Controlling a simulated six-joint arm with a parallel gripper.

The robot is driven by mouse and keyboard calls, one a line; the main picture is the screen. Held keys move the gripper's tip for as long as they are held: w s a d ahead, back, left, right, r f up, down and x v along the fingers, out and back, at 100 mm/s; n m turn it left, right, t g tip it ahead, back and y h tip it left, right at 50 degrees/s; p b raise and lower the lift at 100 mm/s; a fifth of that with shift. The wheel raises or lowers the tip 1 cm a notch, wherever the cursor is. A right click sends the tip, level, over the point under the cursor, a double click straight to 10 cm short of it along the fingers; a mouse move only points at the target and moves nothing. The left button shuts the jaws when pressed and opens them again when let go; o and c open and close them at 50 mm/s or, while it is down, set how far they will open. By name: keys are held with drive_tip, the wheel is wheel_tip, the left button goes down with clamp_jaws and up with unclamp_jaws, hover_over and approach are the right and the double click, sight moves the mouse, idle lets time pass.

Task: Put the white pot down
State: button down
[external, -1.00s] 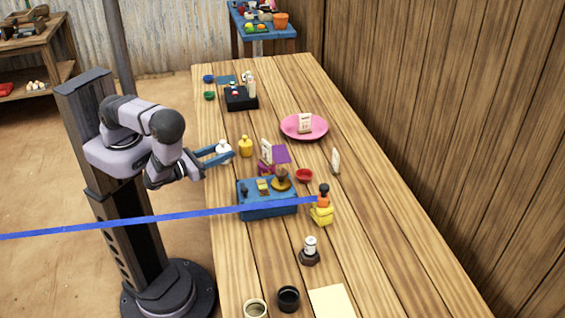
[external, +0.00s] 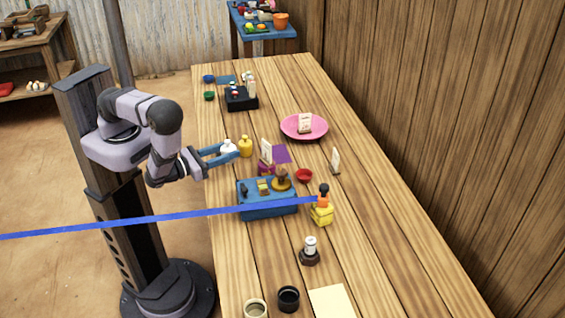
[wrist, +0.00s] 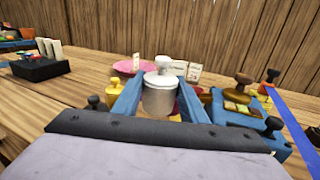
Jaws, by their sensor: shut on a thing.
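The white pot (wrist: 159,95) is a small lidded pot with a knob on top. It sits upright between the two blue fingers of my gripper (external: 229,150), which is shut on it. In the external view the white pot (external: 228,146) is at the left side of the long wooden table, right beside a yellow pot (external: 245,146). I cannot tell whether its base touches the table. In the wrist view the yellow pot (wrist: 115,98) is partly hidden behind the left finger.
A blue box (external: 267,208) with small items on top stands nearer the camera. A purple mat (external: 282,154), a pink plate (external: 292,132) and a black box (external: 241,103) are farther along. A blue ribbon (external: 150,219) crosses the front. The table's left edge lies under my gripper.

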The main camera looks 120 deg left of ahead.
drive_tip(key=w+d+r+m+t+h+p, duration=0.4)
drive_tip(key=w+d+r+p, duration=0.15)
drive_tip(key=d, duration=0.45)
drive_tip(key=w+d+r+m+t+h+p, duration=0.3)
drive_tip(key=w+d+r+t+p, duration=0.15)
drive_tip(key=d+p, duration=0.4)
drive_tip(key=shift+g, duration=0.25)
drive_tip(key=f+b, duration=0.1)
drive_tip(key=b, duration=0.1)
drive_tip(key=d+f+b, duration=0.1)
drive_tip(key=f+b, duration=0.2)
drive_tip(key=b, duration=0.1)
drive_tip(key=shift+s+d+f+b, duration=0.15)
drive_tip(key=shift+s+d+b, duration=0.25)
